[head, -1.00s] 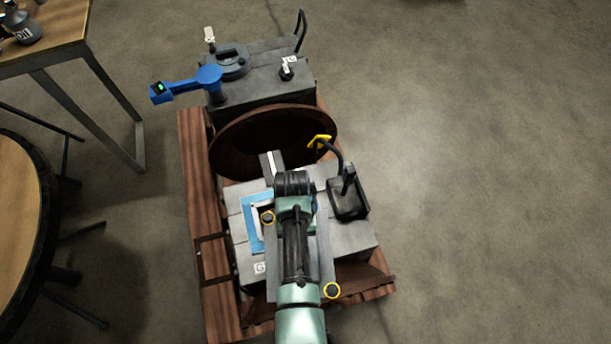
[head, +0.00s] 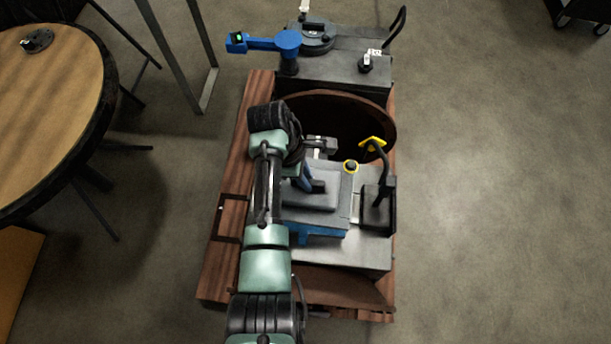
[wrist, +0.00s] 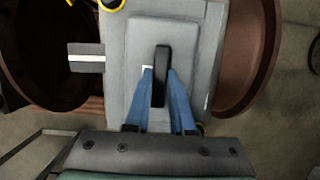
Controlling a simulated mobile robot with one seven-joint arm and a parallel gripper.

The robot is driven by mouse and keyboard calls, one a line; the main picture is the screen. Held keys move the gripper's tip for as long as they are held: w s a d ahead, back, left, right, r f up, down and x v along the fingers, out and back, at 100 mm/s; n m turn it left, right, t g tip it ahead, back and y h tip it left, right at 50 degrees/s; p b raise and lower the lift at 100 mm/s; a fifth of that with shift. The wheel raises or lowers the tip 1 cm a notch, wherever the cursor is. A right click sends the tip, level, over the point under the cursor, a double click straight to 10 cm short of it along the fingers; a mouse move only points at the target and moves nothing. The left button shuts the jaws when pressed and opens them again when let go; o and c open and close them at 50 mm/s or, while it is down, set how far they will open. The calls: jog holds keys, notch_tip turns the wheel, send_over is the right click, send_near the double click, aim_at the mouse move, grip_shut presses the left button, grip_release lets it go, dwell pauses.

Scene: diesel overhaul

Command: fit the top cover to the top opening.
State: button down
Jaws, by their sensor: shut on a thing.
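The top cover (head: 330,210) is a grey plate with a raised middle and a black upright handle. My gripper (head: 307,182) is shut on that handle; in the wrist view, the blue fingers (wrist: 160,85) pinch the handle from both sides, and the cover (wrist: 190,40) spreads beneath them. The cover lies over the grey engine block, roughly level. A blue edge (head: 315,231), seemingly the top opening's surround, shows below the cover's near side. The opening itself is hidden, and I cannot tell whether the cover touches it.
A black post (head: 378,205) with a yellow-marked hooked end stands right of the cover. A brown round drum (head: 335,103) lies behind it. A blue tool (head: 265,43) with a green display rests on the far grey block. A round table (head: 50,110) stands left; floor at right is clear.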

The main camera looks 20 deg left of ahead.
jog(key=shift+w+a+n, duration=0.15)
jog(key=shift+n, duration=0.15)
notch_tip(320, 180, down, 5)
jog(key=b, duration=0.6)
jog(key=shift+f+b, duration=0.3)
jog(key=shift+f, duration=0.55)
jog(key=shift+p, duration=0.65)
jog(key=shift+f+b, duration=0.6)
jog(key=shift+f, duration=0.3)
dwell(0.5)
jog(key=c, duration=0.7)
grip_release()
